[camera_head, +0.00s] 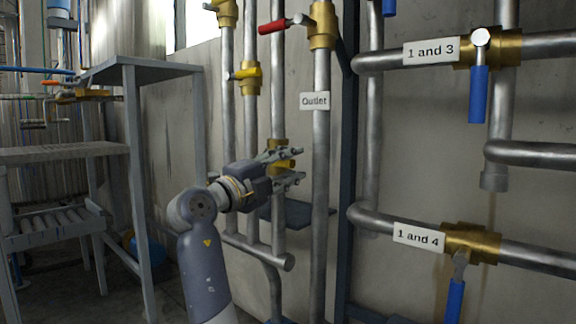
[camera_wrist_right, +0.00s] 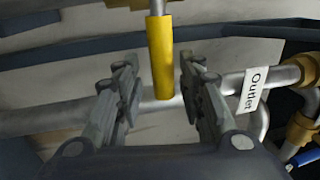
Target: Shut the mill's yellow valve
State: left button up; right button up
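A yellow valve handle (camera_wrist_right: 161,62) stands between the two fingers of my right gripper in the right wrist view, with a gap on each side. My right gripper (camera_head: 299,166) is open in the head view, at a brass valve (camera_head: 277,148) on a vertical pipe. The fingers partly hide that valve and its handle. Another valve with a yellow handle (camera_head: 244,74) sits higher on the pipe to the left. I cannot tell from labels which yellow valve is the mill's. My left gripper is not in view.
A vertical pipe labelled "Outlet" (camera_head: 314,101) runs just right of my gripper, with a red-handled valve (camera_head: 272,27) above. Blue-handled valves (camera_head: 478,95) are on the right pipes. A grey metal stand (camera_head: 130,75) and roller conveyor (camera_head: 50,223) stand left.

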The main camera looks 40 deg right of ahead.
jog(key=v, duration=1.2)
dwell(0.4)
